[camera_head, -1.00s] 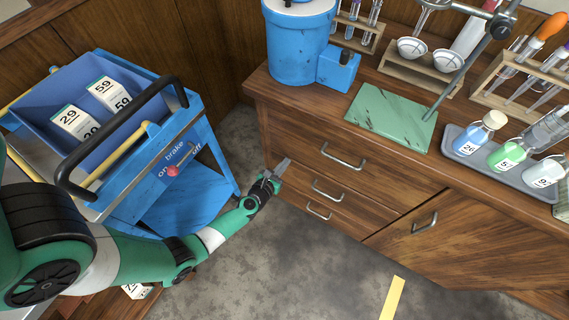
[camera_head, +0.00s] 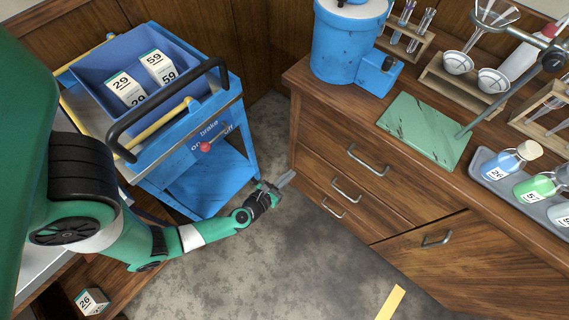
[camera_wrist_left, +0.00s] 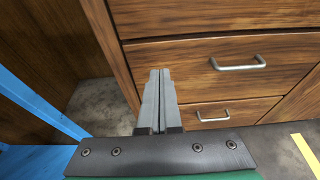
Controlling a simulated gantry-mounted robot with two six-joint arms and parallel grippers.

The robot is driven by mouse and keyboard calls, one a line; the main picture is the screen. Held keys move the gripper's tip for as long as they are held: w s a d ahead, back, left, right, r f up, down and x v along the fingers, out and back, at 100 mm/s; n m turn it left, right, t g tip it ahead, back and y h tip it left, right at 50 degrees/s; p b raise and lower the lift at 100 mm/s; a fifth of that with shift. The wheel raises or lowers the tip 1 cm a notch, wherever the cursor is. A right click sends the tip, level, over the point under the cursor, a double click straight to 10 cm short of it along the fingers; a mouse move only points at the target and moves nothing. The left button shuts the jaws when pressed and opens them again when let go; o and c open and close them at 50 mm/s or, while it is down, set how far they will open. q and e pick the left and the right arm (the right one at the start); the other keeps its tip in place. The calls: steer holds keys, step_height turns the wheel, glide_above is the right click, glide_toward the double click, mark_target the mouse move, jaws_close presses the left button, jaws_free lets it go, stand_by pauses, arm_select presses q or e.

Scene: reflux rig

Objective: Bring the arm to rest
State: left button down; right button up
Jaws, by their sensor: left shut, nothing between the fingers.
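My left gripper (camera_head: 286,179) is shut and empty, in the gap between the blue cart and the wooden drawer cabinet. In the left wrist view its two grey fingers (camera_wrist_left: 158,100) lie together, pointing toward the cabinet's drawer fronts, with nothing between them. My green and black left arm (camera_head: 190,237) reaches in from the left, in front of the cart. My right gripper is not in view.
The blue cart (camera_head: 222,173) carries a blue bin (camera_head: 184,107) with labelled boxes and has a red brake knob (camera_head: 205,147). The cabinet's drawer handles (camera_head: 347,190) stick out near the gripper. The bench holds a blue tank (camera_head: 345,45), green plate (camera_head: 425,128) and bottle tray (camera_head: 484,170). Grey floor (camera_head: 280,265) is open below.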

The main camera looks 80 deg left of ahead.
arm_select(q)
steer(key=shift+v, duration=1.05)
